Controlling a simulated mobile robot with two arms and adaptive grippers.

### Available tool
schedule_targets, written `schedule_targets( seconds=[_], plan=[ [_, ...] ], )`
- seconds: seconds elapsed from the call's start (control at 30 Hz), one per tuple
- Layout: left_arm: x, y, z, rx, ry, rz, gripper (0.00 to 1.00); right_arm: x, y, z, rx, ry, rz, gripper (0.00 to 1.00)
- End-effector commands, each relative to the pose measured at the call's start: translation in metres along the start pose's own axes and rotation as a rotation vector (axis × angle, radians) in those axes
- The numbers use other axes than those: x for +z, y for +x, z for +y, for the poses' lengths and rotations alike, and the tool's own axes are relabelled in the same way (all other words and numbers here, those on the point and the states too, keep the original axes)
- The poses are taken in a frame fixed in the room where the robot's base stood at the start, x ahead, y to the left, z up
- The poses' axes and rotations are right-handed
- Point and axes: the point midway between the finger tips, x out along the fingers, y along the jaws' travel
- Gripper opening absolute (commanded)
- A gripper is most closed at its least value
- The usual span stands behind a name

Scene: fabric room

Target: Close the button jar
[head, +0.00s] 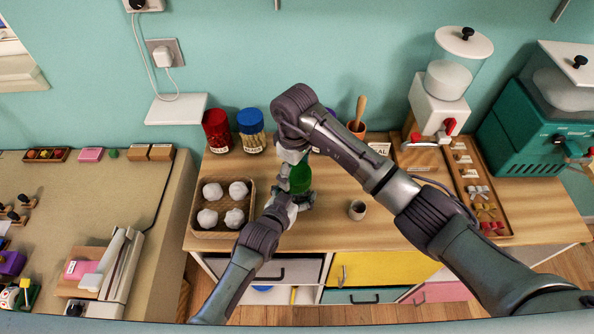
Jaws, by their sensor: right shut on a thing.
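A green round thing (300,179), which looks like the button jar's lid, shows between my two grippers at the middle of the wooden counter. My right gripper (291,160) comes from above and is shut on it. My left gripper (293,201) is low beside and below the green thing, at about the jar's place. Its fingers are partly hidden, and I cannot tell if they grip. The jar's body is mostly hidden by the grippers. I cannot tell whether the green lid touches the jar.
A red-lidded jar (217,137) and a blue-lidded jar (252,136) stand behind left. A basket of white balls (196,231) is left. A pot with a wooden tool (356,128) stands behind.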

Motion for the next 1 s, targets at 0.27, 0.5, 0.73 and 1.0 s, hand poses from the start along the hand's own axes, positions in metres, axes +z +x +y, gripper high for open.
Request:
schedule_targets(
  seconds=[0.27, 0.5, 0.73, 1.0],
  plan=[
    [0.003, 0.000, 0.002, 0.002, -0.001, -0.008, 0.00, 0.007, 0.004, -0.001, -0.018, 0.120, -0.016, 0.68],
    [0.003, 0.000, 0.000, 0.000, -0.001, -0.007, 0.00, 0.009, 0.005, -0.001, -0.018, 0.120, -0.022, 0.68],
    [0.002, 0.000, 0.000, 0.000, 0.000, -0.005, 0.00, 0.009, 0.005, 0.000, -0.017, 0.119, -0.021, 1.00],
    [0.002, 0.000, 0.001, 0.001, 0.000, -0.005, 0.00, 0.008, 0.003, 0.000, -0.015, 0.118, -0.018, 1.00]
  ],
)
